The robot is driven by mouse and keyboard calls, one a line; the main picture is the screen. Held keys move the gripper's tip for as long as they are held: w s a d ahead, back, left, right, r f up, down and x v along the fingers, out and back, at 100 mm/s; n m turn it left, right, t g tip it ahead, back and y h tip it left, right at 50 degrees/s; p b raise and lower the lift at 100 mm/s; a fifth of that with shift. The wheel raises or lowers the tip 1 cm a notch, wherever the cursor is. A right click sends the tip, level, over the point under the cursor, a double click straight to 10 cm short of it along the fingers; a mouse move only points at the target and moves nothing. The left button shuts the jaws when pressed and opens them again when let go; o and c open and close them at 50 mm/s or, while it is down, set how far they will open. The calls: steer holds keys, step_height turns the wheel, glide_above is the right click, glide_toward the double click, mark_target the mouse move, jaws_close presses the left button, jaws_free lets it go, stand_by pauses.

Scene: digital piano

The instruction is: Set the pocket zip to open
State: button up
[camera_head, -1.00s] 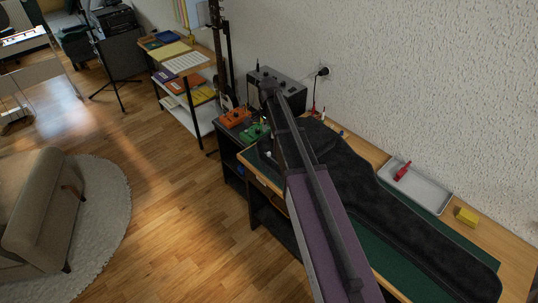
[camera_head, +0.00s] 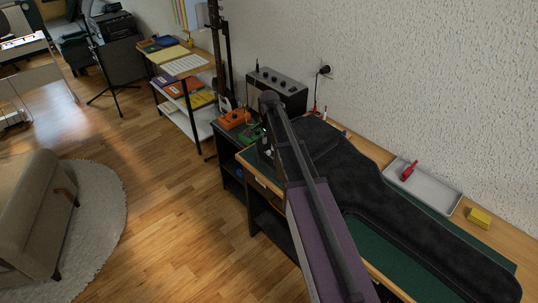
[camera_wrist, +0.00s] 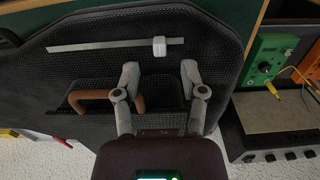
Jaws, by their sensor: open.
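A black gig bag (camera_head: 372,185) lies on the green-topped bench along the wall. In the wrist view the bag (camera_wrist: 215,50) fills most of the picture. The pocket zip is a thin pale track (camera_wrist: 100,46) across it, with a light grey zip pull (camera_wrist: 159,46) near the track's right end. My gripper (camera_wrist: 160,72) is open and empty. Its fingertips are just below the pull in the picture, one to each side, with a gap visible. A brown handle (camera_wrist: 105,97) is beside the left finger. In the head view my arm hides the gripper and the pocket.
A grey tray (camera_head: 436,191) with a red item (camera_head: 409,171) and a yellow block (camera_head: 479,218) are behind the bag by the wall. An orange pedal (camera_head: 234,119), a green pedal (camera_wrist: 267,59) and an amplifier (camera_head: 277,90) stand near the bench's far end.

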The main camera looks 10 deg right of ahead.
mark_target(269, 151)
steer(key=shift+f+b, duration=1.65)
steer(key=shift+f, duration=0.25)
steer(key=shift+c, duration=0.2)
jaws_close()
